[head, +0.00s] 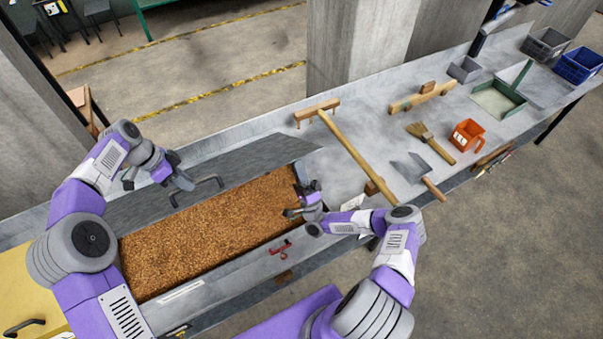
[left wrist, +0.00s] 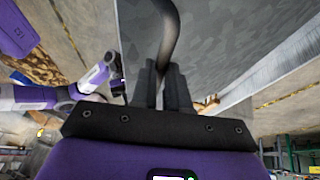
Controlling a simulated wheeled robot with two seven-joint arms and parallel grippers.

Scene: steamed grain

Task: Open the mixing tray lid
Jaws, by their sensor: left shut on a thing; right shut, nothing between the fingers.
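The mixing tray lid (head: 255,162) is a grey metal sheet, raised and tilted along the back of the tray, so the brown grain (head: 205,230) shows. Its dark bar handle (head: 208,181) is on the face toward me. My left gripper (head: 184,186) is at the handle's left end; in the left wrist view its fingers (left wrist: 164,88) are shut on the handle (left wrist: 171,32). My right gripper (head: 306,206) is shut and empty at the tray's right end, by the grain's edge.
To the right on the bench (head: 355,105) lie a long wooden rake (head: 345,150), a brush (head: 430,138), a trowel (head: 418,172), an orange scoop (head: 467,134) and a green-edged dustpan (head: 500,100). Blue (head: 578,65) and grey bins (head: 545,43) stand at the far end. A concrete pillar (head: 355,45) rises behind.

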